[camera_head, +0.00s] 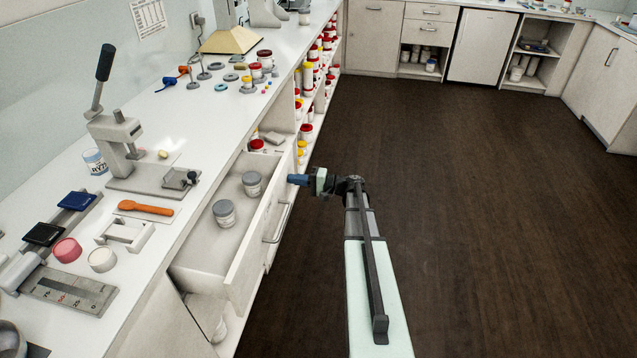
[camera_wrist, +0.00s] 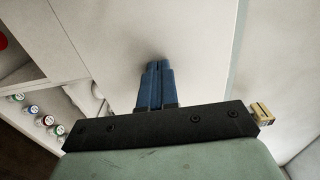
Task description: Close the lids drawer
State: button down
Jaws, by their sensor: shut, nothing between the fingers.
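The white drawer (camera_head: 196,243) under the left counter is pulled out over the floor. Grey-lidded jars (camera_head: 224,213) stand in it. Its front panel (camera_head: 245,265) carries a grey bar handle (camera_head: 279,222). I see no label naming it the lids drawer. My gripper (camera_head: 291,179) is outside the far end of this front, on the floor side. In the wrist view its blue fingers (camera_wrist: 157,70) are together and empty. They point at a pale flat panel (camera_wrist: 190,35), with a small shadow at the tips. I cannot tell whether they touch it.
Open shelves with red- and yellow-lidded jars (camera_head: 308,130) lie beyond the drawer; several jars (camera_wrist: 42,120) show left in the wrist view. The dark floor (camera_head: 480,210) to the right is clear.

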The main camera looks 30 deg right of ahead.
aim_at(248, 173)
jog(key=x, duration=1.7)
jog(key=shift+w+a, duration=0.1)
jog(key=shift+w, duration=0.05)
jog(key=shift+w+a, duration=0.1)
jog(key=v, duration=1.5)
